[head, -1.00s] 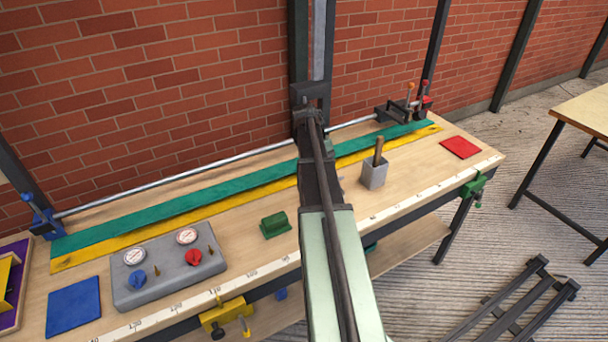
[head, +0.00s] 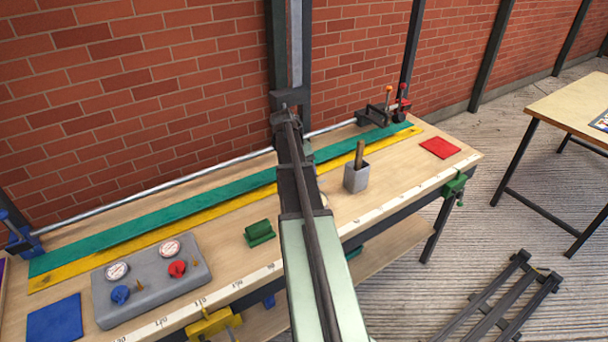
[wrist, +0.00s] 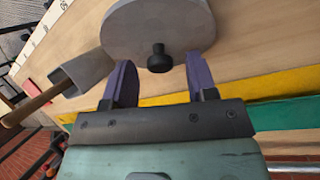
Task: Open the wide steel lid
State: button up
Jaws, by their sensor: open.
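The wide steel lid (wrist: 150,22) is a grey disc at the top of the wrist view, with a black knob (wrist: 159,58) near its lower edge. My gripper (wrist: 159,60) is open, with one purple finger on each side of the knob and a gap on both sides. I cannot tell whether the fingertips are level with the knob or above it. In the head view my arm hides my gripper and most or all of the lid.
A grey holder with a wooden handle (head: 357,176) stands close to the right of my arm. A green block (head: 260,233) and a grey gauge panel (head: 150,279) are to the left. Yellow (head: 230,208) and teal (head: 205,203) strips run along the bench. A red square (head: 440,148) lies at right.

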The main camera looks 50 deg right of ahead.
jog(key=p+v, duration=0.9)
jog(key=v, duration=0.1)
jog(key=shift+w+r+p, duration=0.2)
jog(key=shift+r+p, duration=0.15)
jog(key=shift+c, duration=0.4)
